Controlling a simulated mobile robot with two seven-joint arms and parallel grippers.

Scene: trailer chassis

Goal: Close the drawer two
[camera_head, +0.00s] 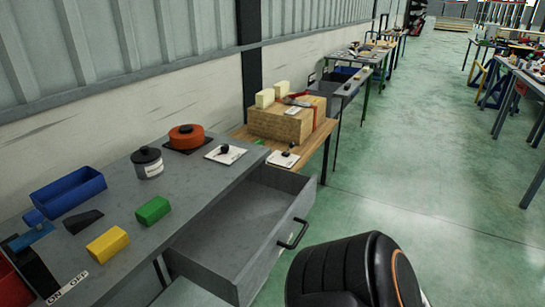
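A grey drawer (272,250) stands pulled out from under the grey workbench (110,215), at the centre of the view. It is empty, and its inside floor shows. Its black bar handle (294,234) is on the front panel, facing right. No label shows on the drawer, so I cannot tell its number. Neither my left nor my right gripper is in view, and nothing is seen touching the drawer.
On the workbench are a blue bin (68,192), a green block (153,210), a yellow block (108,244), a grey canister (147,162) and a red-orange pot (186,137). A wooden table (322,132) bears a wooden box (283,122). The green floor (410,190) to the right is free.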

